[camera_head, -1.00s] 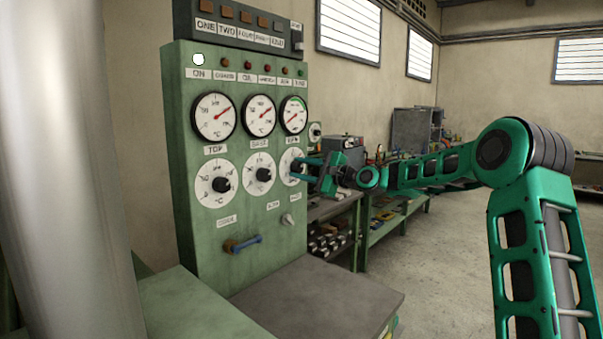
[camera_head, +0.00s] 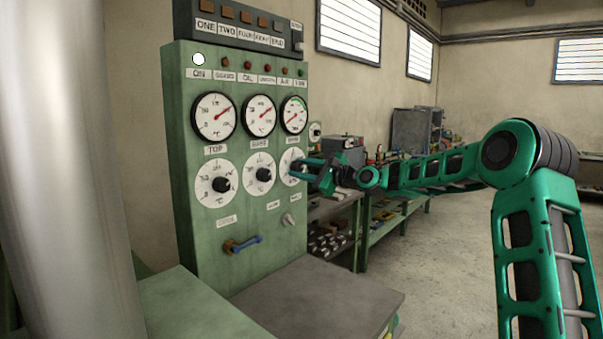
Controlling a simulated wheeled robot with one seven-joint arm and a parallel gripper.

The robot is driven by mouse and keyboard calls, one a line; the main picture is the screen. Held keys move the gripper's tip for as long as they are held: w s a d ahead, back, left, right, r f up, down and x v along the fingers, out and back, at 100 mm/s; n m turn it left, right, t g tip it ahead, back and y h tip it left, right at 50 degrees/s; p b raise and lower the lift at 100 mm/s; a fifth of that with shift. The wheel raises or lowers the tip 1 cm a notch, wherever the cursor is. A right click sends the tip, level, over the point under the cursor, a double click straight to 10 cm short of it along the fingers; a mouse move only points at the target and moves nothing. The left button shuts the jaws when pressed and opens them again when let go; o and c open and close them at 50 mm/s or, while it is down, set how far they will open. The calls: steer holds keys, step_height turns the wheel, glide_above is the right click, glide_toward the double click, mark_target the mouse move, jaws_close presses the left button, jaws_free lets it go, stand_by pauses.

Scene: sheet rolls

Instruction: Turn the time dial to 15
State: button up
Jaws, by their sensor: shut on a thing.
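The green control panel (camera_head: 248,222) stands upright at the left. Its lower row has three white dials with black knobs: a left dial (camera_head: 216,198), a middle dial (camera_head: 260,187) and a right dial (camera_head: 288,179). Which dial is the time dial cannot be read from the labels, and the right dial's setting is hidden. The left and middle knobs are free of my gripper.
Three gauges with red needles, such as the left gauge (camera_head: 215,117), sit above the dials. A grey-topped bench (camera_head: 320,300) is in front. Green shelving (camera_head: 385,225) stands behind my arm. Open floor lies to the right.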

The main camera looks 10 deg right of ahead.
steer(key=o, duration=1)
steer(key=shift+w+d+f, duration=0.15)
steer(key=shift+d+f, duration=0.15)
steer(key=shift+d, duration=0.1)
steer(key=shift+o, duration=0.2)
steer(key=shift+a+r, duration=0.15)
steer(key=v, duration=1)
steer(key=shift+s+d, duration=0.2)
steer(key=shift+s, duration=0.15)
